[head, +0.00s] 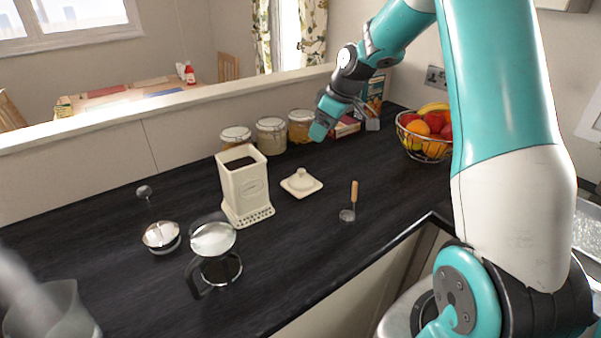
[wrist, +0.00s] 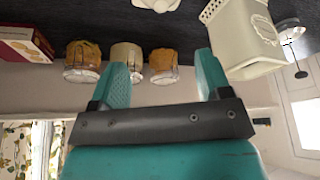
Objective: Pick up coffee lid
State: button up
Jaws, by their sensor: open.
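The coffee lid (head: 301,182) is a cream square lid with a round knob, lying on the dark worktop to the right of the open cream coffee canister (head: 244,184). In the wrist view the lid (wrist: 157,4) shows only partly at the top edge, and the canister (wrist: 240,38) is at upper right. My gripper (head: 321,126) is above the worktop, up and to the right of the lid, apart from it. In the wrist view my gripper (wrist: 162,82) has its two teal fingers spread with nothing held between them.
Several glass jars (head: 271,136) stand along the back wall. A fruit basket (head: 425,131) is at the right. The worktop around the lid's front is clear.

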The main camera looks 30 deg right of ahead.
jog(key=p, duration=0.3)
send_near(302, 170)
jog(key=x, duration=0.5)
jog(key=shift+w, duration=0.1)
jog(key=shift+p+x, duration=1.2)
jog(key=shift+x, duration=1.5)
jog(key=c, duration=1.2)
